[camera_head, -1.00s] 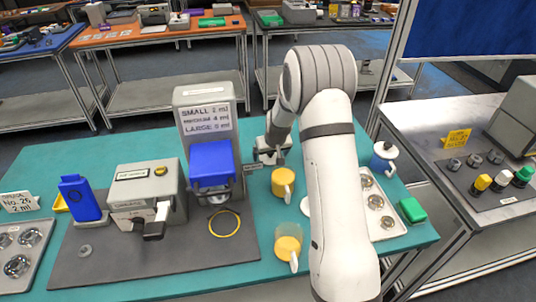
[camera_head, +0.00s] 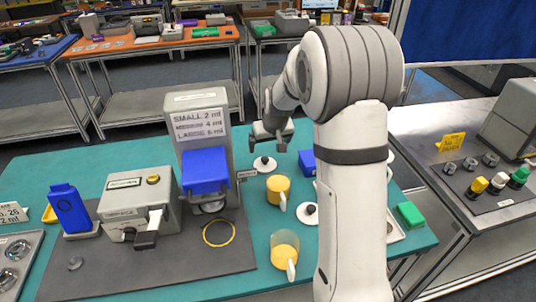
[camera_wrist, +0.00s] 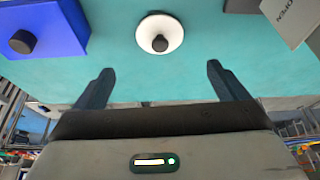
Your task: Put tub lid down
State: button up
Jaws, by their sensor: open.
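A white round lid (camera_head: 264,165) with a black knob lies flat on the teal table, between the grey dispenser and a blue box. It also shows in the wrist view (camera_wrist: 160,36), where nothing touches it. My gripper (camera_head: 272,143) is just behind and above this lid, its jaws apart and empty. In the wrist view the two dark fingers (camera_wrist: 158,85) stand wide, with bare table between them. A second white lid (camera_head: 308,214) with a dark knob lies nearer the front, partly beside my arm. I cannot tell from the pictures which tub either lid fits.
The grey dispenser (camera_head: 196,128) with a blue front stands left of the lid. A blue box (camera_head: 306,163) stands to its right. Two cups with yellow contents (camera_head: 278,190) stand in front. My arm hides much of the right side. A green block (camera_head: 410,215) sits at the right edge.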

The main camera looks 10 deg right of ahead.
jog(key=s+r, duration=0.9)
jog(key=s, duration=0.6)
jog(key=s+a+r+g, duration=0.1)
jog(key=s, duration=1.8)
jog(key=shift+a+m, duration=0.15)
jog(key=shift+m, duration=0.25)
jog(key=shift+w+r, duration=0.1)
jog(key=shift+c, duration=0.5)
